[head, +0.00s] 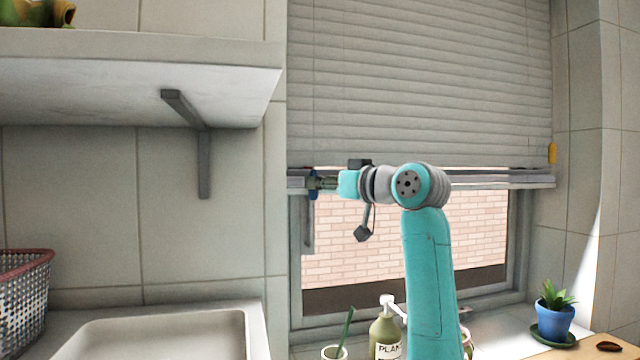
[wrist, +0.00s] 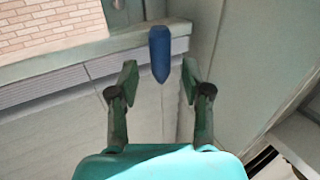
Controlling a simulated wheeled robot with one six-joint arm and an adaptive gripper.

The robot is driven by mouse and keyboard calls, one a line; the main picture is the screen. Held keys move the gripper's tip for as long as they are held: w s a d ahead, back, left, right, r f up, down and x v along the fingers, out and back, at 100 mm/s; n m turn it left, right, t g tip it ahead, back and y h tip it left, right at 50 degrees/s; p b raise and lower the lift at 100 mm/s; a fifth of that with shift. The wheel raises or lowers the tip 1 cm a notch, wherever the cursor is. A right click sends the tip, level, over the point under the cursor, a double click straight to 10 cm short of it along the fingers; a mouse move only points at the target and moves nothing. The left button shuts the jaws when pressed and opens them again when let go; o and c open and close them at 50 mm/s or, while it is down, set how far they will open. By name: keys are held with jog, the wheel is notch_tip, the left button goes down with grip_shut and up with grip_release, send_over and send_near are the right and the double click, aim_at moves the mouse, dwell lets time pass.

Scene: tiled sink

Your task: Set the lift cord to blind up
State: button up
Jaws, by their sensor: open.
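The white slatted blind (head: 420,80) covers the upper part of the window, its bottom rail (head: 500,185) above the brick view. A blue cord pull (head: 313,190) hangs at the blind's left edge; it looks like the end of the lift cord, whose string I cannot make out. In the wrist view my gripper (wrist: 159,77) is open, with the pull's tip between the fingertips in the picture. Contact is not visible.
A yellow pull (head: 552,153) hangs at the blind's right edge. A shelf with a bracket (head: 203,150) juts out on the left. Below stand a soap bottle (head: 385,330), a cup (head: 334,352) and a blue plant pot (head: 555,318). The sink (head: 170,330) is lower left.

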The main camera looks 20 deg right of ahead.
jog(key=shift+w+a, duration=0.35)
jog(key=shift+w, duration=0.25)
grip_shut()
notch_tip(320, 180, down, 20)
dwell(0.3)
grip_release()
